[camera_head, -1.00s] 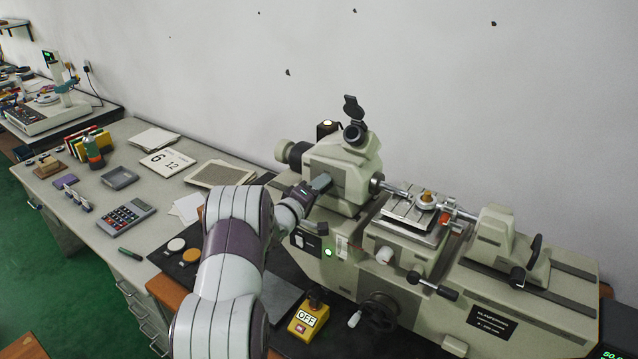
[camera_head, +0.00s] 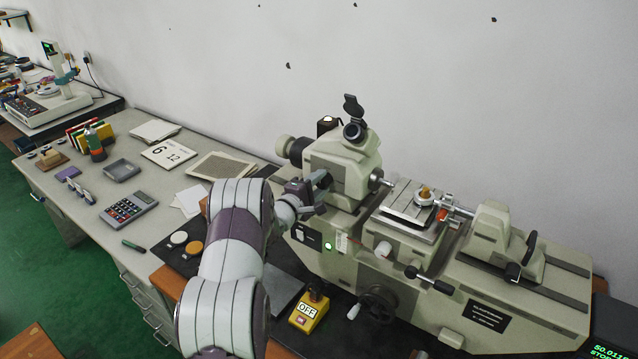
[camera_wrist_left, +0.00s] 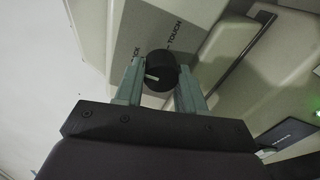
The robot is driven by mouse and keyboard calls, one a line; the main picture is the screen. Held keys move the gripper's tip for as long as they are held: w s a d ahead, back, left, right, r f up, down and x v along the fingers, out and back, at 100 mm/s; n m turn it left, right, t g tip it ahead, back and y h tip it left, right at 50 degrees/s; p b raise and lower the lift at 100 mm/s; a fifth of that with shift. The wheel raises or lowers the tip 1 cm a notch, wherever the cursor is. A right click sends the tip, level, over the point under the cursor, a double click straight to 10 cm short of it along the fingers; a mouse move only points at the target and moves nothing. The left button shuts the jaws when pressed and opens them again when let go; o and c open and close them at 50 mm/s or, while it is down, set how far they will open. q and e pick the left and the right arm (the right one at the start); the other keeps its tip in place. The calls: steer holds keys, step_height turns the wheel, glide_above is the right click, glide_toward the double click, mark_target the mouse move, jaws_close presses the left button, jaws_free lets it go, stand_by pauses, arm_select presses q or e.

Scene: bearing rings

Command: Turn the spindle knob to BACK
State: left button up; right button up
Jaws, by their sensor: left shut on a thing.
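The spindle knob (camera_wrist_left: 160,70) is black and round with a white pointer line, on the grey-green head (camera_head: 345,160) of the measuring machine. My left gripper (camera_head: 318,188) is at the knob. In the left wrist view its two fingers (camera_wrist_left: 161,84) stand on either side of the knob, shut on it. A label reading TOUCH is above right of the knob; a partly hidden label ending in CK is at upper left. My right gripper is not in view.
The spindle tip (camera_head: 390,183) is clear of the ring (camera_head: 424,199) on the machine's stage (camera_head: 408,212). A yellow OFF box (camera_head: 309,311) stands in front. A green readout (camera_head: 607,351) is at bottom right. The left bench holds a calculator (camera_head: 128,207).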

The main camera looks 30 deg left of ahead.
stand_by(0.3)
arm_select(q)
steer(key=o, duration=1.1)
steer(key=shift+c, duration=0.2)
steer(key=shift+s+f, duration=0.1)
steer(key=shift+f, duration=0.1)
